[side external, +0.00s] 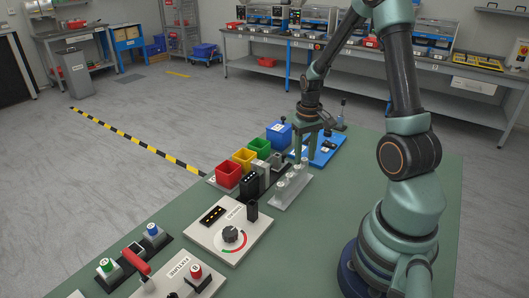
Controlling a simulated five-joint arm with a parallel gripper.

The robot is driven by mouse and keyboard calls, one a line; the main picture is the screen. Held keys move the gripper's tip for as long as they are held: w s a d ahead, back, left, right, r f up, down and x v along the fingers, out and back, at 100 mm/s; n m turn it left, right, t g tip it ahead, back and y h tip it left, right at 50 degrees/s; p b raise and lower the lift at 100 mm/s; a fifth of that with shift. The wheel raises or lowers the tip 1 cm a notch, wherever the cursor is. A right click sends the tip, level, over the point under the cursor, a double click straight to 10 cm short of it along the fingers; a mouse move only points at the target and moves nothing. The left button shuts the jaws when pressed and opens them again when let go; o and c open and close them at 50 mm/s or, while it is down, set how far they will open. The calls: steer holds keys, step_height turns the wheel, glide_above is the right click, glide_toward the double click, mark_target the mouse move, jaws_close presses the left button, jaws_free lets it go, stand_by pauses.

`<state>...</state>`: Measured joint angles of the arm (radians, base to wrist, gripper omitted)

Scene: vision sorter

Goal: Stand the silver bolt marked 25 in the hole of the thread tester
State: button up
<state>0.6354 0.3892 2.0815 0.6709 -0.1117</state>
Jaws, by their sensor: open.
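My gripper (311,145) points down above the far part of the green table, with its jaws open. It is over or near the far end of a pale grey rack (279,202). Several small silver pieces (281,184), which look like bolts, stand on that rack. Their marks are too small to read, so I cannot tell which one is 25. A blue tray (334,154) lies just behind and to the right of my gripper, with small dark items on it. I cannot tell for sure which thing is the thread tester.
Red (228,174), yellow (244,158), green (260,148) and blue (279,134) bins stand in a row left of the rack. Dark upright blocks (250,186) stand between them and the rack. A dial panel (204,235) lies nearer. Green tabletop (315,240) right of the panel is clear.

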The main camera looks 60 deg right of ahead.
mark_target(304, 159)
jaws_close()
steer(key=shift+r, duration=0.2)
steer(key=shift+r, duration=2.95)
